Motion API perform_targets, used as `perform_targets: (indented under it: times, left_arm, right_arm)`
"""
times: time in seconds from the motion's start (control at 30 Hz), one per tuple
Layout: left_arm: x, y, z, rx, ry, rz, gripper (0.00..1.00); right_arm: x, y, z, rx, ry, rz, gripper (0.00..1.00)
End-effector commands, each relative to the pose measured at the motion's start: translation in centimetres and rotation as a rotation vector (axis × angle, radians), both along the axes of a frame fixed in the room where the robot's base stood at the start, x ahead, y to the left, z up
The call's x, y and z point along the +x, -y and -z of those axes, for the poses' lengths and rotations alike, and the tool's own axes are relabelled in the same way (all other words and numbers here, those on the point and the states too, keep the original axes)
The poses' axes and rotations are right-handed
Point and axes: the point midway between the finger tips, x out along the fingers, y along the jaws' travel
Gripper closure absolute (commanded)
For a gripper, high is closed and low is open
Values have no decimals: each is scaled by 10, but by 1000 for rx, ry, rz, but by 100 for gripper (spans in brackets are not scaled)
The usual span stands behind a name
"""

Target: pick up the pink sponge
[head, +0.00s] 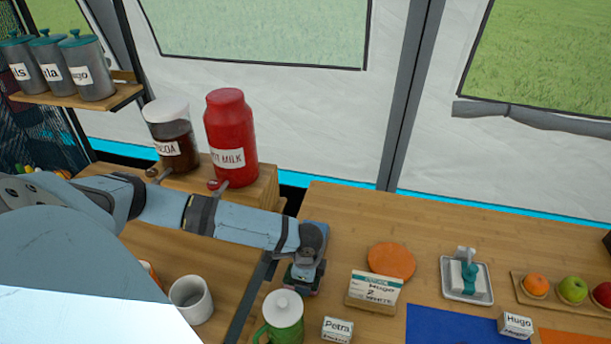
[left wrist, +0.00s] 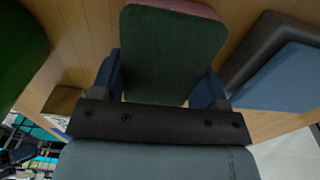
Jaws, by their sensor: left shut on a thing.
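The pink sponge (left wrist: 160,50) shows in the left wrist view as a rounded block with a dark green face and a pink edge along its far end. My left gripper (left wrist: 158,88) has one blue finger on each side of it and is shut on it. In the head view my left gripper (head: 303,283) is low over the left edge of the wooden counter (head: 340,220), pointing down. The sponge is mostly hidden there by the gripper. I cannot tell whether it touches the counter. My right gripper is in neither view.
A white mug (head: 190,300) stands left. The counter behind is clear.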

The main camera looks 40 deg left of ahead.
Motion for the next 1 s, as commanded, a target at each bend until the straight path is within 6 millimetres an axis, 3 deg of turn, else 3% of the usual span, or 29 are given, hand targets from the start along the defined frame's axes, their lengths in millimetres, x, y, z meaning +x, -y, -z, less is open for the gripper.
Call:
perform_targets:
  times: [0.27, 0.7, 1.0]
  left_arm:
    - [1, 0, -40, 0, 2, 0, 54]
    - [1, 0, -146, 1, 3, 1, 54]
    - [1, 0, -187, -1, 2, 0, 54]
  right_arm:
    - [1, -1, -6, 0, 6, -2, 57]
    - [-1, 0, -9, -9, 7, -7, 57]
    - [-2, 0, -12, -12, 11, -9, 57]
